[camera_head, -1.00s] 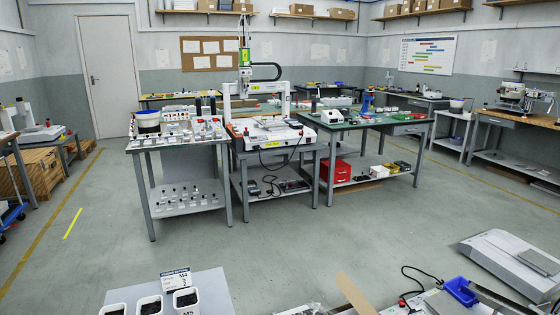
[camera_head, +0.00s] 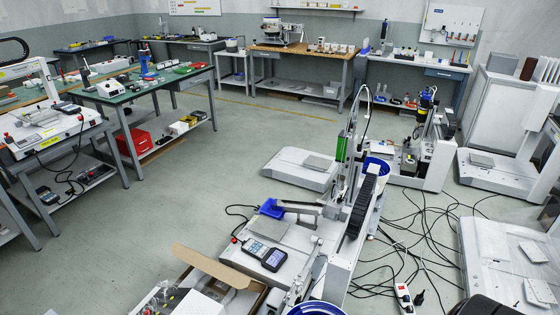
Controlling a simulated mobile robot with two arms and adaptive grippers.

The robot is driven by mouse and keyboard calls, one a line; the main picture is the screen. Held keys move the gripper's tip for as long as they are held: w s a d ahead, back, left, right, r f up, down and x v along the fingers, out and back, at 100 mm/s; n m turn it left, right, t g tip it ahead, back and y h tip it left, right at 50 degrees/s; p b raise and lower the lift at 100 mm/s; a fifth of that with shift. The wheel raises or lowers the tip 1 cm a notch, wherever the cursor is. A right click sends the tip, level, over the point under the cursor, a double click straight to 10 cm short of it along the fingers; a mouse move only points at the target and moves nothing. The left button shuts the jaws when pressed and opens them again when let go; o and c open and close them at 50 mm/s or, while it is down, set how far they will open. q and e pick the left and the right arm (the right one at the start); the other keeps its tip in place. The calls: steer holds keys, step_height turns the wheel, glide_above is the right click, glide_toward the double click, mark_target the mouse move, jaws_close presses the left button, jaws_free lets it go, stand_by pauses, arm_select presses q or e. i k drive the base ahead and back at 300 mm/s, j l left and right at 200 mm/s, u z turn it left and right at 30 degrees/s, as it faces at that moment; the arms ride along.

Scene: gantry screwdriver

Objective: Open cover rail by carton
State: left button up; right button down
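An open cardboard carton (camera_head: 250,297) lies at the bottom centre, with a long tan flap (camera_head: 205,264) raised along its far side. Neither of my grippers can be made out.
Two handheld devices (camera_head: 265,254) lie on the gantry base. A blue-rimmed container (camera_head: 315,308) is at the bottom edge. Cables (camera_head: 425,240) and a power strip (camera_head: 404,297) cover the floor on the right. Open floor (camera_head: 215,205) lies left of the gantry.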

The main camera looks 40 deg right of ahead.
mark_target(294, 296)
steer(key=z, duration=1.25)
